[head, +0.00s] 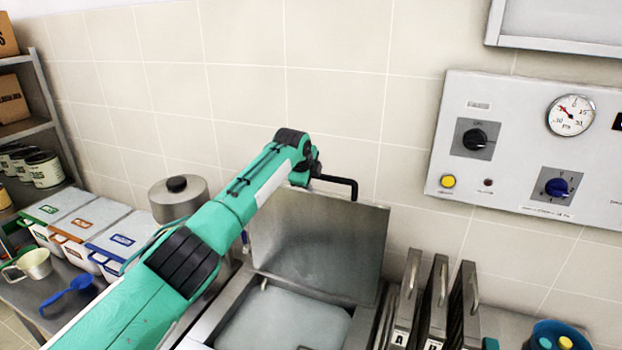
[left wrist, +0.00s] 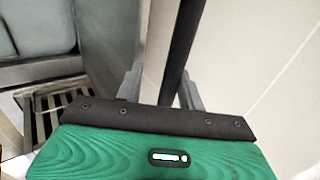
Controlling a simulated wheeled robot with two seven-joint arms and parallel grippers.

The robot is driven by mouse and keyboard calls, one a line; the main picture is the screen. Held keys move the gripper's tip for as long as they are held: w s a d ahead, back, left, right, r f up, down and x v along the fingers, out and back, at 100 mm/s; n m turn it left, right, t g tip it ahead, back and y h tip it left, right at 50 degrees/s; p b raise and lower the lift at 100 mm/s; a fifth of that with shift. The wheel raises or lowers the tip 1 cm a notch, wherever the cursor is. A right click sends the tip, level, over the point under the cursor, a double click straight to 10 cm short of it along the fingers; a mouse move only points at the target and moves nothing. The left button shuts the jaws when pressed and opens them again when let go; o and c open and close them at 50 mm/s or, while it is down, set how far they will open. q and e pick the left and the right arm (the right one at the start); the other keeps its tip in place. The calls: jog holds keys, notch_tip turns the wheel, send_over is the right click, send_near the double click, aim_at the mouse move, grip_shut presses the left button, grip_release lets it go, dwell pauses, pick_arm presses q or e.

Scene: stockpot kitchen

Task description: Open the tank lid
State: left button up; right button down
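The tank lid (head: 325,243), a flat grey metal panel, stands raised, nearly upright, against the tiled wall. Its black bar handle (head: 342,182) sticks out at the top edge. Below it the tank (head: 207,325) is uncovered, with a pale grey surface inside. My left gripper (head: 312,172) is at the lid's top edge by the handle. In the left wrist view a black bar (left wrist: 181,45) runs between the gripper's two grey fingers (left wrist: 162,92). The fingers are apart, with a gap showing beside the bar. My right gripper is not in view.
A control panel (head: 520,115) with knobs and a gauge is on the wall at right. Upright panels with handles (head: 436,290) stand right of the tank. Lidded bins (head: 90,225), a steel pot (head: 172,204) and a blue scoop (head: 70,292) are at left.

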pick_arm(q)
jog(key=shift+r, duration=0.1)
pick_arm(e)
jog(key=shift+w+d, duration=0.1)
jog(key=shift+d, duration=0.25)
pick_arm(q)
jog(key=shift+s+a+r, duration=0.1)
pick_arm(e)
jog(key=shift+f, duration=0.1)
